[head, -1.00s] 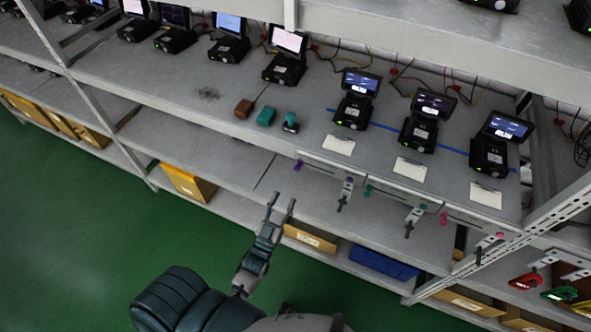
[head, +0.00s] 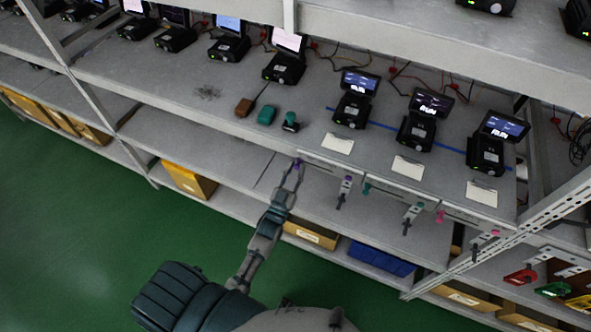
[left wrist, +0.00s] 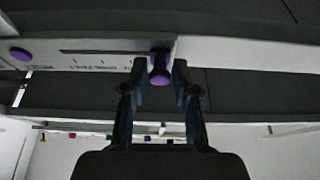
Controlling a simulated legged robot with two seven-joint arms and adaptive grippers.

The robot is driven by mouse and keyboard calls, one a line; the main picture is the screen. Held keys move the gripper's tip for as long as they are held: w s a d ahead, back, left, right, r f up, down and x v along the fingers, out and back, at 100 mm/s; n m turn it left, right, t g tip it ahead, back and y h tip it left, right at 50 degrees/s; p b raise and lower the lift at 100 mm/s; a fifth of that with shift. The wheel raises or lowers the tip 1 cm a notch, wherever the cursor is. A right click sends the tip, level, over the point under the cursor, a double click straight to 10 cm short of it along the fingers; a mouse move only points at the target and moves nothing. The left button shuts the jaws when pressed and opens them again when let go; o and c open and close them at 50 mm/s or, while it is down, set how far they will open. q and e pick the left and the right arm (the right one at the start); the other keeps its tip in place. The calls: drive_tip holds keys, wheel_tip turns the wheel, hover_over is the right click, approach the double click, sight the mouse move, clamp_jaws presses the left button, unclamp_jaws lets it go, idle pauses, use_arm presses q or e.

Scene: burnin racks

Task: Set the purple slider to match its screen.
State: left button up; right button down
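The purple slider knob (left wrist: 160,68) sits at the right end of a dark slot on the shelf's front strip in the left wrist view. In the head view the purple knob (head: 297,162) is small, on the front edge below the leftmost device of the right-hand group. My left gripper (head: 293,168) is at the knob. In the left wrist view its fingers (left wrist: 160,72) are open, one on each side of the knob, with narrow gaps. The device's lit screen (head: 360,83) stands above; its reading is too small to make out. My right gripper is out of view.
A purple disc (left wrist: 20,53) marks the strip's left part. Teal (head: 366,188) and pink (head: 440,216) knobs sit farther right along the edge, with small brackets hanging near them. White cards (head: 338,143) lie on the shelf. A yellow bin (head: 190,180) is below.

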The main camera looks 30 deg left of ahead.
sight(311, 162)
use_arm(q)
clamp_jaws()
drive_tip(key=shift+d, duration=0.1)
drive_tip(key=shift+d, duration=1.7)
drive_tip(key=o, duration=0.6)
unclamp_jaws()
drive_tip(key=v, duration=1.2)
drive_tip(key=shift+f, duration=0.1)
